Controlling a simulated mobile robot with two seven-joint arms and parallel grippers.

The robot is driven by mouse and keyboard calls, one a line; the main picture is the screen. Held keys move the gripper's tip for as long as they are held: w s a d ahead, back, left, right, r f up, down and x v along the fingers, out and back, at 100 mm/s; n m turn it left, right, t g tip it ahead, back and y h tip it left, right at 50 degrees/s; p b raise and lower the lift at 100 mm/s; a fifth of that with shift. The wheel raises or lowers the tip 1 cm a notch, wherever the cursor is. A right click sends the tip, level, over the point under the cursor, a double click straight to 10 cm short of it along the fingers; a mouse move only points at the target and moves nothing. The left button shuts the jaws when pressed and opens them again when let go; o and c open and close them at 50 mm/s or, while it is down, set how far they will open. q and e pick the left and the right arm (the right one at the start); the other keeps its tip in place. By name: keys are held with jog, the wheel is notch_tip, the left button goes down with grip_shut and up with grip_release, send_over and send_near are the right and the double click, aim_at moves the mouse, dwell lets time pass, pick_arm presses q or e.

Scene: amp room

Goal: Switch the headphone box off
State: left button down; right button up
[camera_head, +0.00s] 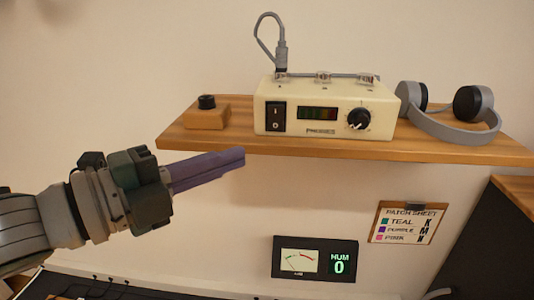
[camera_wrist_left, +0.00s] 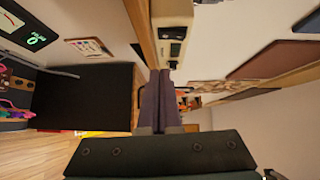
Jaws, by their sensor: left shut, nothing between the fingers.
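The cream headphone box (camera_head: 338,97) stands on the wooden shelf in the head view. A black rocker switch (camera_head: 276,117) is on the left of its front, beside a dark meter window (camera_head: 317,114) with coloured bars and a black knob (camera_head: 359,119). I cannot tell which side of the rocker is pressed. My left gripper (camera_head: 242,156) is shut and empty, its purple fingers pointing right, below and left of the switch and apart from the box. In the left wrist view the shut fingers (camera_wrist_left: 161,76) point towards the box (camera_wrist_left: 172,12).
The wooden shelf (camera_head: 440,150) has a front edge just above my left fingers. A small wooden block with a black knob (camera_head: 207,113) stands left of the box, and grey headphones (camera_head: 455,129) lie right. A cable (camera_head: 281,58) rises from the box. A meter panel (camera_head: 315,259) and clipboard (camera_head: 404,222) are below.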

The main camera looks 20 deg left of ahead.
pick_arm(q)
jog(key=shift+f+v, duration=0.2)
jog(key=shift+v, duration=1.05)
jog(key=shift+f+v, duration=0.25)
jog(key=shift+v, duration=1.05)
jog(key=s+d+r+n+g+y+p, duration=0.1)
jog(key=s+r+n+g+y+p, duration=0.4)
jog(key=s+n+p, duration=0.5)
jog(key=s+d+r+n+g+y+p, duration=0.1)
jog(key=s+r+n+g+y+p, duration=0.2)
jog(key=s+n+g+p, duration=0.65)
notch_tip(320, 180, up, 35)
jog(key=w+n+t+p, duration=0.2)
jog(key=t+p, duration=0.1)
jog(key=p, duration=2.9)
